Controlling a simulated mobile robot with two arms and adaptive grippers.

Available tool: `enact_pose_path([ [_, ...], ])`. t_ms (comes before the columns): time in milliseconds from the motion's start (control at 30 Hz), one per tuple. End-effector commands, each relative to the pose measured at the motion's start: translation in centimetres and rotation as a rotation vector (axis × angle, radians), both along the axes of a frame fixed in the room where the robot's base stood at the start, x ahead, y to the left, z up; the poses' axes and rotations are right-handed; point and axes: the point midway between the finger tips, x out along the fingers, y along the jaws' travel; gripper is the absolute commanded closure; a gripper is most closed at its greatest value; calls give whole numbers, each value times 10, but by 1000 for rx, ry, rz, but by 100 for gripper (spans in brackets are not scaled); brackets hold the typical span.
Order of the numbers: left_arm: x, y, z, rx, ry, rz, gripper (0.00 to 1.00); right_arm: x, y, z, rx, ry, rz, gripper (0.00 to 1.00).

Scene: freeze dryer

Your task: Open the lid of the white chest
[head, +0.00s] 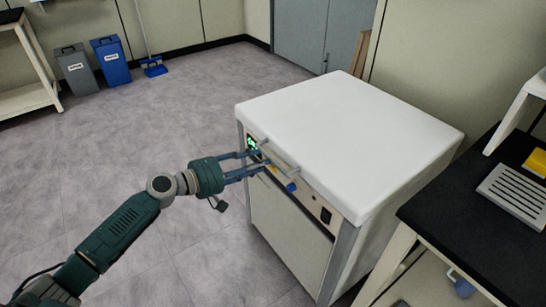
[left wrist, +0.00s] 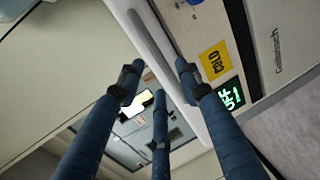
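The white chest (head: 345,130) stands right of centre in the head view, with its flat white lid (head: 350,115) closed. A slim bar handle (head: 283,157) runs along the lid's front edge. It also shows in the left wrist view (left wrist: 150,42), running between the spread blue fingers. My left gripper (head: 259,161) is open at the chest's upper front, its fingertips beside the handle. In the left wrist view my left gripper (left wrist: 158,75) shows three separated fingers. I cannot tell whether any finger touches the handle. My right gripper is not in view.
The chest front carries a green display (head: 252,143), a blue knob (head: 291,187) and a black switch (head: 326,215). A black-topped table (head: 480,235) stands close on the right. Grey (head: 76,70) and blue (head: 111,61) bins stand far left. The floor left of the chest is clear.

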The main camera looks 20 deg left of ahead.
Motion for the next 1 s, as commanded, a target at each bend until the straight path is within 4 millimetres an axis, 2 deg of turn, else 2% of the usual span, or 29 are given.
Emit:
enact_pose_path([
  [100, 19, -15, -3, -2, -1, -1, 65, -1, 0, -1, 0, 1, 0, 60],
  [300, 39, -30, -10, 1, -1, 1, 65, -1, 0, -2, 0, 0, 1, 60],
  [700, 45, -35, -12, 2, 0, 0, 65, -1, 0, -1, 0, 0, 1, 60],
  [900, 45, -35, -12, 3, 0, 0, 100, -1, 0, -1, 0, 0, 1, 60],
  [1000, 45, -35, -12, 2, 1, 0, 100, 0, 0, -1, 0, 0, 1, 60],
])
